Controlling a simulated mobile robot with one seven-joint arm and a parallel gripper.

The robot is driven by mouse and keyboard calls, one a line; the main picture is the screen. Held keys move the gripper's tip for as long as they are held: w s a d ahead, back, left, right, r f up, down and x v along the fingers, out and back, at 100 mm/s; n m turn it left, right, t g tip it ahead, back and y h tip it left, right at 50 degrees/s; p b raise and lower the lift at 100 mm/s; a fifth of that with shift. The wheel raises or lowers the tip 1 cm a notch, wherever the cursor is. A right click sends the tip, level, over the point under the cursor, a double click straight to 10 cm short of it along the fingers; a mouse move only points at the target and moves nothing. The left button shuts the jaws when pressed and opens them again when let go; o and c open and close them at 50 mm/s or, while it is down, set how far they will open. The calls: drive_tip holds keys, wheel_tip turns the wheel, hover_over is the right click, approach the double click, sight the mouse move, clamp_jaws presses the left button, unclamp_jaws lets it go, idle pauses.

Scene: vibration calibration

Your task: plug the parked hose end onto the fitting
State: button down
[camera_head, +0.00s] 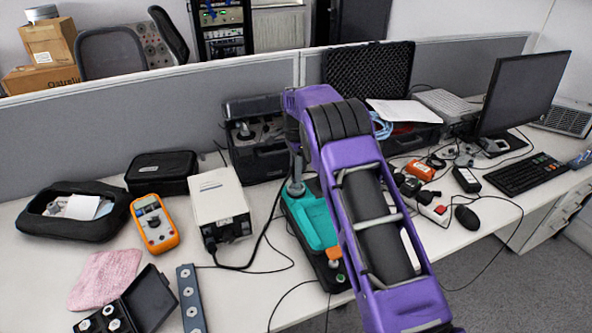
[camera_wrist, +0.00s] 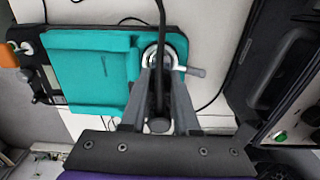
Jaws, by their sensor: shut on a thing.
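My gripper (camera_wrist: 161,72) is shut on the dark hose end (camera_wrist: 159,125), between its two grey fingers. A black hose (camera_wrist: 161,25) runs from there to the top of the wrist view. Just beyond the fingertips is a round metal fitting (camera_wrist: 176,46) at the right end of a teal device (camera_wrist: 90,70), with a short metal lever (camera_wrist: 192,71) to its right. I cannot tell whether the hose end touches the fitting. In the head view the teal device (camera_head: 311,223) stands on the bench, partly hidden by my purple arm; my gripper (camera_head: 296,187) is small there.
A white box instrument (camera_head: 218,203) and an orange multimeter (camera_head: 154,223) stand left of the device. An open black case (camera_head: 253,150) is behind it. Loose cables lie on the bench (camera_head: 262,262). A monitor (camera_head: 518,90) and keyboard (camera_head: 526,174) are at the right.

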drive_tip(key=shift+f+m, duration=0.1)
drive_tip(key=shift+m, duration=0.6)
drive_tip(key=m, duration=0.4)
drive_tip(key=c, duration=0.6)
unclamp_jaws()
drive_tip(key=shift+r, duration=2.6)
